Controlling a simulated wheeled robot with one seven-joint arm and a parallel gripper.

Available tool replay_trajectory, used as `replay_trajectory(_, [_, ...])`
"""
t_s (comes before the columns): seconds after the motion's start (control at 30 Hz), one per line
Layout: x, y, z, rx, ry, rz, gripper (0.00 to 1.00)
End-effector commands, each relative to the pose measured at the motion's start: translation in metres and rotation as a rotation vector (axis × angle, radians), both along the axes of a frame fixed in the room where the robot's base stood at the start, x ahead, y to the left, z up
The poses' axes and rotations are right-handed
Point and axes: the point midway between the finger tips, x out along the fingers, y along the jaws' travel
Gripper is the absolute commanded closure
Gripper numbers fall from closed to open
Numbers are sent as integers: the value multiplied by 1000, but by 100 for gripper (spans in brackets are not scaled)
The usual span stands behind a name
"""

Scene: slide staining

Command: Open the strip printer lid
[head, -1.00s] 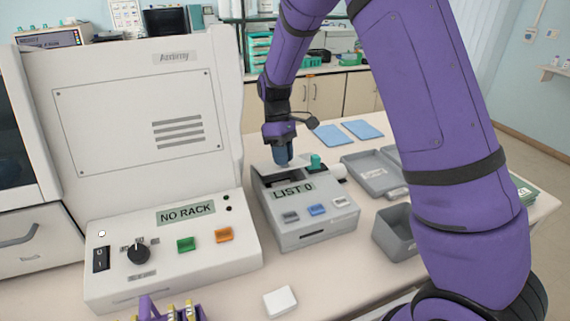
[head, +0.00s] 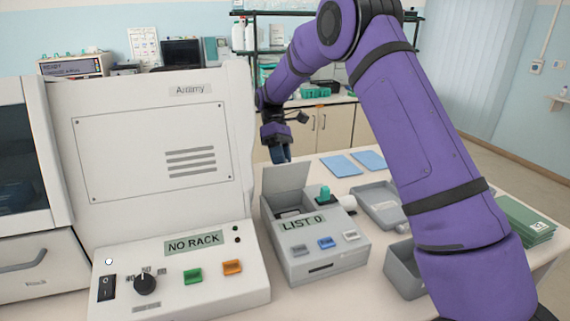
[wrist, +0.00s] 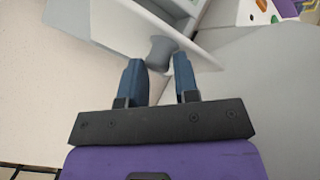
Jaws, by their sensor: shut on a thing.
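The strip printer (head: 318,262) is a grey box reading "LIST 0", with a row of buttons on its sloped front. Its grey lid (head: 287,177) stands raised at the back left, and the printer's inside (head: 290,213) shows below it. My gripper (head: 281,157) is behind the lid's upper edge. In the wrist view its two blue fingers (wrist: 160,70) are on either side of the lid's grey round knob (wrist: 162,49), shut on it. The lid also shows in the wrist view (wrist: 115,20). The knob is hidden in the head view.
A large white machine (head: 150,150) reading "NO RACK" stands close to the printer's left. A teal-topped piece (head: 324,193) is at the printer's right. Grey trays (head: 380,203), blue sheets (head: 342,165) and a green stack (head: 525,222) lie farther right.

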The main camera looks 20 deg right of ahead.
Motion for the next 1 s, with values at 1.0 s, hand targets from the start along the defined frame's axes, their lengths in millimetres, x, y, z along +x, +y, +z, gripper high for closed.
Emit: replay_trajectory(1.0, [42, -10, -25, -13, 275, -8, 100])
